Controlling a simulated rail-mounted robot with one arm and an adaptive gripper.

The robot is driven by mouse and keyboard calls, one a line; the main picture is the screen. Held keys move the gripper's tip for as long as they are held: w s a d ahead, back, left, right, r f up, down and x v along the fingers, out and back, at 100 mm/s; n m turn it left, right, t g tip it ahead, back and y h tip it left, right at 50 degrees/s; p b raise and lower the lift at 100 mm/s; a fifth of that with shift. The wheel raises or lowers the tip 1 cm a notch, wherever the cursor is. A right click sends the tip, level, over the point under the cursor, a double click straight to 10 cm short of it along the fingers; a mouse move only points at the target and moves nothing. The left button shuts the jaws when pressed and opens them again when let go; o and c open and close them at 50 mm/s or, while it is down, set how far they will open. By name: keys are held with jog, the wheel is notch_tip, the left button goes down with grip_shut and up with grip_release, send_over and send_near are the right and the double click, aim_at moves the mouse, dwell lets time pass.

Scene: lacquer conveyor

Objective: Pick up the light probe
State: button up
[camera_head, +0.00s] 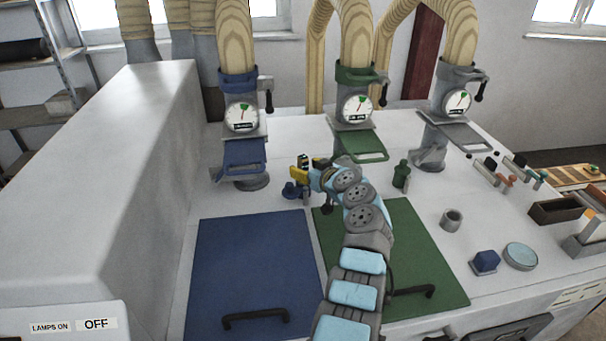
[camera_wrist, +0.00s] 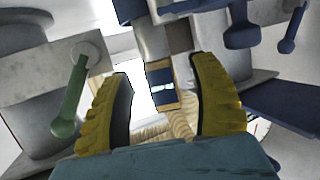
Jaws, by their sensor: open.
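My gripper (camera_head: 307,171) is over the back of the bench, between the blue and green duct stations. Its yellow fingers are spread apart in the wrist view (camera_wrist: 163,98). A small block with dark blue, white and gold bands (camera_wrist: 162,86) shows in the gap between them, nearer the right finger. I cannot tell its distance or whether it is the light probe. In the head view a small dark piece (camera_head: 303,159) shows just behind the yellow finger, partly hidden. No other thing is clearly a light probe.
A blue knobbed piece (camera_head: 290,190) stands close left of my gripper, a green one (camera_head: 401,174) to the right. Blue (camera_head: 240,265) and green (camera_head: 420,245) panels lie in front. A grey cup (camera_head: 451,220), blue block (camera_head: 485,262) and pale disc (camera_head: 520,256) stand at right.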

jog(key=shift+w+a, duration=0.25)
jog(key=shift+w, duration=0.15)
jog(key=shift+w+a+f, duration=0.1)
jog(key=shift+w+f, duration=0.1)
grip_shut()
